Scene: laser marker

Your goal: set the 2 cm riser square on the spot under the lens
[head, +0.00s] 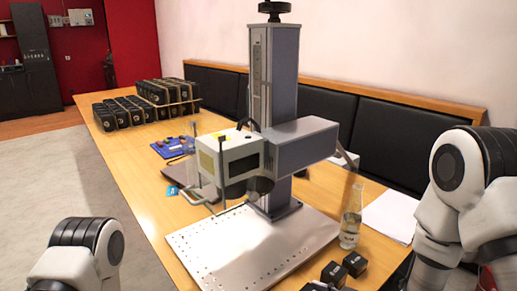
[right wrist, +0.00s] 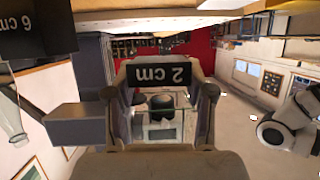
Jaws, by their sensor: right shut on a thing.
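The black 2 cm riser (right wrist: 159,74), with a white label, is between the fingers of my right gripper (right wrist: 162,93) in the right wrist view. The gripper is shut on it and holds it up, clear of any surface I can see. The laser marker's lens (head: 261,185) hangs under its head, above the perforated metal plate (head: 237,255) in the head view. The spot under the lens cannot be made out. The head view shows my right arm at the right edge, but not its gripper. My left arm is at the lower left, its gripper out of view.
Several black riser blocks (head: 355,264) stand at the plate's front right. A glass flask (head: 350,222) and white paper (head: 391,215) are right of the plate. A black 6 cm block (right wrist: 32,30) shows in the right wrist view. Black boxes (head: 120,113) stand at the table's far end.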

